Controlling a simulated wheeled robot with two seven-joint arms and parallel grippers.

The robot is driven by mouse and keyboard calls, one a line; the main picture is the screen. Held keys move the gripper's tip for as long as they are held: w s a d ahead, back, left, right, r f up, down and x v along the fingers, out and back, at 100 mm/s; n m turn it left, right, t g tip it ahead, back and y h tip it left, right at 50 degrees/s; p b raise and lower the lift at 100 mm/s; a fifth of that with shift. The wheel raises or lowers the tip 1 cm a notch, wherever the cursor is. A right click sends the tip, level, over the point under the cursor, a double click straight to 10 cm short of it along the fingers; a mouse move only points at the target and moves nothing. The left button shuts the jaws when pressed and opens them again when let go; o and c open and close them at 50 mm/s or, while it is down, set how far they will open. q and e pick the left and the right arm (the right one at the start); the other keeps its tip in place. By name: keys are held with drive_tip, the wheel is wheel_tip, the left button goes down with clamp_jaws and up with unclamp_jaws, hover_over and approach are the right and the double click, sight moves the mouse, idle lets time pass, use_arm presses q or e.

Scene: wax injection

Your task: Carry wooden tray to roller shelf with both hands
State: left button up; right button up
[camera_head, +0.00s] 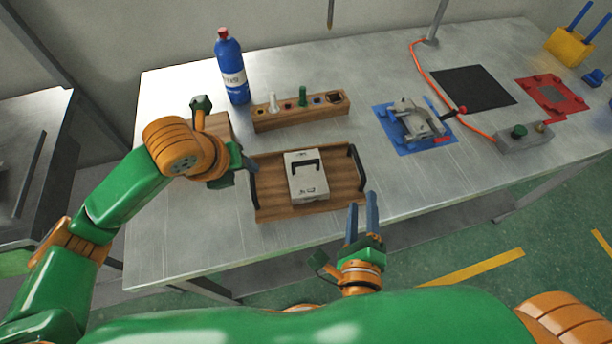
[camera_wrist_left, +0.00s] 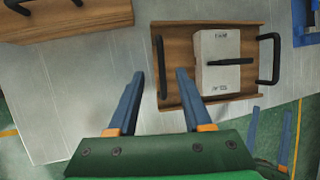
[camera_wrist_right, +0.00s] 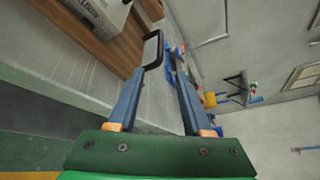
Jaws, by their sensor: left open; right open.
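The wooden tray (camera_head: 340,178) lies flat near the table's front edge, with a black handle at each end. A white box (camera_head: 307,182) with a black handle stands in it. My left gripper (camera_head: 241,160) is open at the tray's left end. In the left wrist view, the tray's left handle (camera_wrist_left: 161,67) sits just ahead of the spread fingers. My right gripper (camera_head: 361,200) is open in front of the tray's right end. In the right wrist view, the right handle (camera_wrist_right: 152,48) is close to the left fingertip; contact cannot be told. I cannot identify a roller shelf.
A second wooden piece (camera_head: 217,124) lies partly behind my left arm. A wooden holder (camera_head: 300,112) and a blue bottle (camera_head: 231,70) stand behind the tray. A blue mat (camera_head: 390,133) with a metal fixture lies to the right. A dark metal bench (camera_head: 30,150) stands at far left.

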sight(363, 171)
use_arm(q)
drive_tip(key=x, duration=0.7)
drive_tip(key=shift+w+f, duration=0.1)
drive_tip(key=shift+w, duration=0.3)
use_arm(e)
drive_tip(key=x, duration=1.2)
drive_tip(key=shift+w, duration=0.25)
use_arm(q)
clamp_jaws()
use_arm(e)
clamp_jaws()
drive_tip(key=shift+d, duration=0.1)
use_arm(q)
drive_tip(key=shift+a, duration=0.2)
use_arm(e)
drive_tip(key=shift+d, duration=0.15)
